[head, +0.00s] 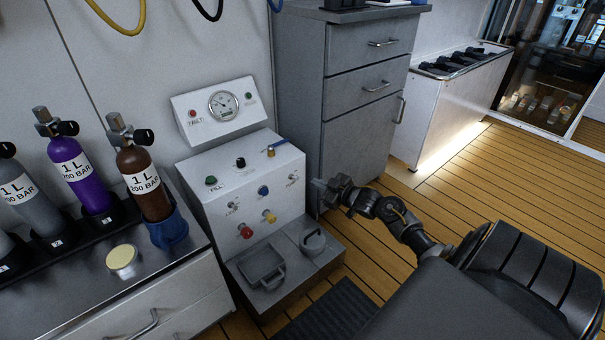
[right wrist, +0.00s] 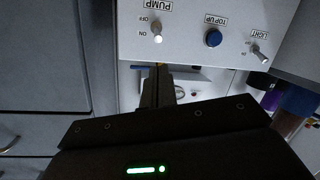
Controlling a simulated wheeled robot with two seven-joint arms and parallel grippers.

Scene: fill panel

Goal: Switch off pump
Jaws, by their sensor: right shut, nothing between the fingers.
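My right gripper (head: 322,187) is to the right of the panel, in front of the grey cabinet, apart from the switch. In the right wrist view its fingers (right wrist: 158,80) are shut and empty, below the toggle in the picture. My left gripper is out of view.
The blue TOP UP button (right wrist: 213,38) and the LIGHT toggle (right wrist: 258,52) are close beside the pump switch. A blue-handled valve (head: 276,147) sits above it. Gas bottles (head: 145,180) stand at left. The grey cabinet (head: 350,100) closes off the right side behind the gripper.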

